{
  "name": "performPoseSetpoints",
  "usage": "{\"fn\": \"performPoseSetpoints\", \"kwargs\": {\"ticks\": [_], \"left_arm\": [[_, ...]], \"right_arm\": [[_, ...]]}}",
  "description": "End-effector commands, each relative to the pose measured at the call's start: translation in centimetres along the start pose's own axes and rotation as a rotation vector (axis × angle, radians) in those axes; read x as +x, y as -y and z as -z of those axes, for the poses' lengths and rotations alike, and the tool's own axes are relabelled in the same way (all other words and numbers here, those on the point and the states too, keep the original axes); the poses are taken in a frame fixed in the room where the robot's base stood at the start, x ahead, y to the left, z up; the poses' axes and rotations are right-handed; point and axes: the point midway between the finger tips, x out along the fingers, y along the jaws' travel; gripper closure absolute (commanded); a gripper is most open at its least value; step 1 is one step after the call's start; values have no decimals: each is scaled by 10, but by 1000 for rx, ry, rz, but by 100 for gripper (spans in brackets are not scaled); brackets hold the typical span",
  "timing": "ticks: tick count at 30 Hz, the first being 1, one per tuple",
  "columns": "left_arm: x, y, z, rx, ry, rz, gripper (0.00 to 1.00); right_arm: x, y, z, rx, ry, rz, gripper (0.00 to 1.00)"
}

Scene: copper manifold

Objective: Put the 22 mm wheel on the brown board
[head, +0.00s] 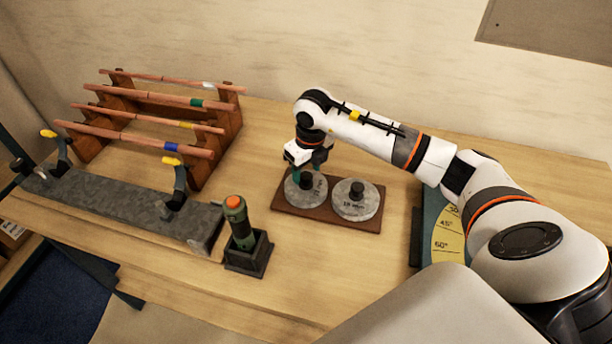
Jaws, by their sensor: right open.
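The brown board (328,222) lies on the wooden table with two round grey wheels on it. The left wheel (301,195) has a black knob and a label turned sideways, too small to read for certain. The right wheel (357,208) has a black knob and a label that looks like 18 mm. My right gripper (306,177) is over the left wheel, pointing down with its fingers open around or beside the knob. I cannot tell whether they touch it. The left wheel appears flat on the board. My left gripper is out of view.
A wooden rack (190,172) with several copper pipes stands at the back left. A grey clamp bar (120,205) lies in front of it. A green tool with an orange top (237,217) stands in a black holder. A yellow angle scale (447,238) is at the right.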

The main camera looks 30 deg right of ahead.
Motion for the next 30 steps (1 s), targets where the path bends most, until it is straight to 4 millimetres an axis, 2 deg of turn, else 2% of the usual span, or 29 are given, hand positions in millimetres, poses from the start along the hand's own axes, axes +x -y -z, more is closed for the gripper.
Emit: {"fn": "performPoseSetpoints", "kwargs": {"ticks": [1,6,13,18,30], "left_arm": [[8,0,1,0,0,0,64],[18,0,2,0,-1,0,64],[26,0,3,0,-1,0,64],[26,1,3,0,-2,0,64],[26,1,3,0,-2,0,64]], "right_arm": [[-10,-1,1,0,-8,-2,48],[-47,-1,1,0,-6,-2,48],[-82,0,1,1,-4,-1,48],[-91,0,0,1,-1,0,48],[-91,0,0,1,0,0,48]]}}
